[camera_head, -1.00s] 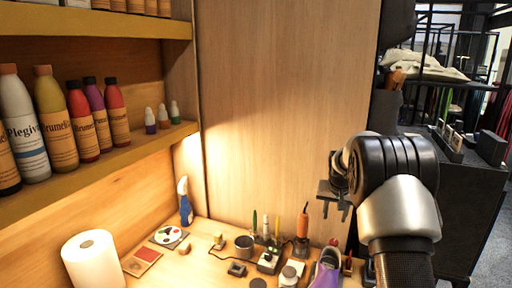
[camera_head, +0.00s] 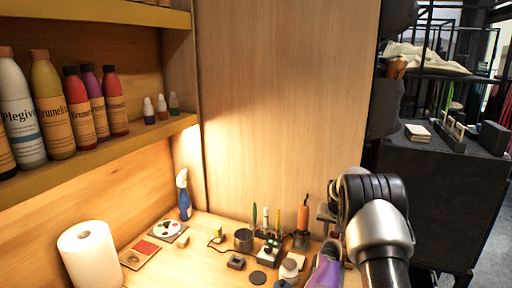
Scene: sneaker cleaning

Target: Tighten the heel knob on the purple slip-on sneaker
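The purple slip-on sneaker (camera_head: 327,270) stands at the lower right of the work table, cut off by the bottom edge of the head view. Its heel knob cannot be made out. My gripper (camera_head: 325,215) is just above and behind the sneaker's visible end, largely hidden behind my dark wrist. Its fingers are too small and covered to tell whether they are open or shut. Whether it touches the sneaker cannot be told.
A paper towel roll (camera_head: 90,256) and blue spray bottle (camera_head: 184,195) stand left. Bottles (camera_head: 50,105) line the shelf. A dark cabinet (camera_head: 440,190) is at right.

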